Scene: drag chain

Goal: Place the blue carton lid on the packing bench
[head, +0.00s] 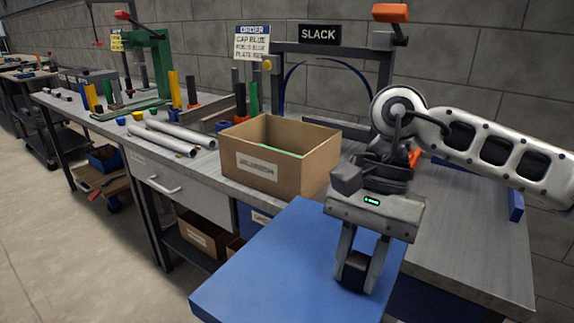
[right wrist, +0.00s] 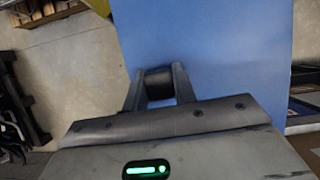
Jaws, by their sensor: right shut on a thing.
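The blue carton lid (head: 270,260) is a large flat blue panel at the lower middle of the head view. It overlaps the front edge of the packing bench (head: 460,240) in the picture; I cannot tell whether it touches the bench. My right gripper (head: 357,280) is shut on a dark grip piece on the lid, with one finger on each side. In the right wrist view the lid (right wrist: 220,50) fills the middle and right beyond the fingers (right wrist: 159,85). My left gripper is not in view.
An open cardboard carton (head: 270,170) with something green inside stands on the bench behind the lid. Metal tubes (head: 170,138) and several coloured parts lie to the left. An order sign (head: 252,42) and a SLACK sign (head: 320,34) stand behind. Bare bench top shows at right.

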